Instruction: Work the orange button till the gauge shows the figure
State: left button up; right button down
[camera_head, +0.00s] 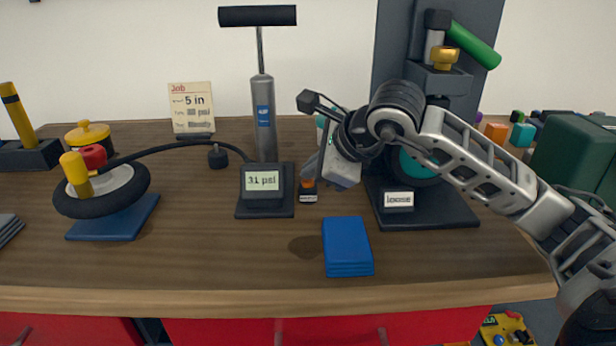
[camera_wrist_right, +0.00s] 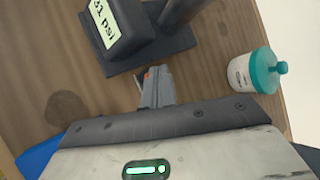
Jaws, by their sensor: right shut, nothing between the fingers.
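The gauge (camera_head: 263,181) stands on the black pump base and reads 31 psi; it also shows in the right wrist view (camera_wrist_right: 108,22). The orange button (camera_head: 308,183) is on a small black labelled block right of the gauge, mostly hidden by my gripper. In the right wrist view a bit of the orange button (camera_wrist_right: 148,73) shows at the fingertips. My right gripper (camera_head: 313,174) is shut and empty, pointing down right over the button. I cannot tell whether it touches. The job card (camera_head: 191,106) reads 5 in; its psi figure is too blurred to read. My left gripper is out of view.
The tall pump (camera_head: 264,115) stands behind the gauge, its hose running to a wheel (camera_head: 110,192) on a blue stand. A blue stack (camera_head: 347,246) lies in front. A black stand (camera_head: 440,213) labelled loose is at right. A teal-lidded jar (camera_wrist_right: 252,72) stands beside my gripper.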

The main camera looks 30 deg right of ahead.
jog(key=shift+r+p, duration=0.45)
jog(key=shift+r, duration=0.4)
notch_tip(320, 180, up, 5)
jog(key=p, duration=0.3)
jog(key=shift+p, duration=0.3)
